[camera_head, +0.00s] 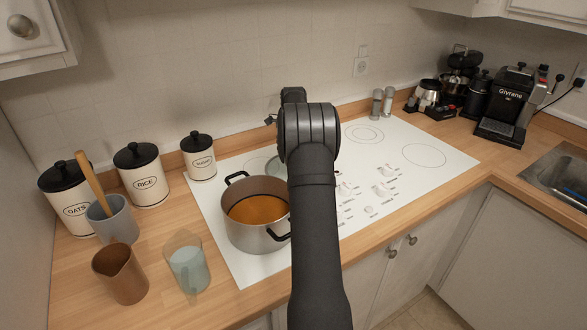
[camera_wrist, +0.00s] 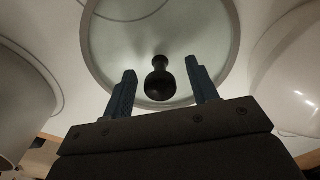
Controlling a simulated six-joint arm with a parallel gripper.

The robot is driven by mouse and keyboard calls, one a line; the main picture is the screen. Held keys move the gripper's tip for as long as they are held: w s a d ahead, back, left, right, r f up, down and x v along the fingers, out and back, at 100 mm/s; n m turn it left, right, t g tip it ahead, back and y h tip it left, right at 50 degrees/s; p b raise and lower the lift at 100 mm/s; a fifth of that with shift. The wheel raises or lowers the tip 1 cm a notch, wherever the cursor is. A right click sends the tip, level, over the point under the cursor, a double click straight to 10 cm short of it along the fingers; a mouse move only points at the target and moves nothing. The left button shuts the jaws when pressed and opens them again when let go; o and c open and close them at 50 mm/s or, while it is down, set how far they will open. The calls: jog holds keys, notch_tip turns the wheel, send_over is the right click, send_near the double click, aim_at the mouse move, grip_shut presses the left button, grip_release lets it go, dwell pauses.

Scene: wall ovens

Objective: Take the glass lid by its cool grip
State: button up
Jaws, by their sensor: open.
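The glass lid (camera_wrist: 210,30) is round and clear with a pale rim, lying on the white cooktop in the wrist view. Its black knob grip (camera_wrist: 159,84) stands between the two fingers of my gripper (camera_wrist: 160,68). The fingers are open, one on each side of the knob, with a gap to it on both sides. In the head view a small part of the lid (camera_head: 273,165) shows behind the pot; my arm hides the rest, the knob and the fingers.
A steel pot (camera_head: 248,236) with orange contents and black handles stands on the white cooktop (camera_head: 440,157), close to the lid. Shakers (camera_head: 382,103) stand behind; the cooktop's right side is clear.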

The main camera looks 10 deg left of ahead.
jog(key=shift+f, duration=0.35)
grip_shut()
jog(key=shift+r, duration=0.1)
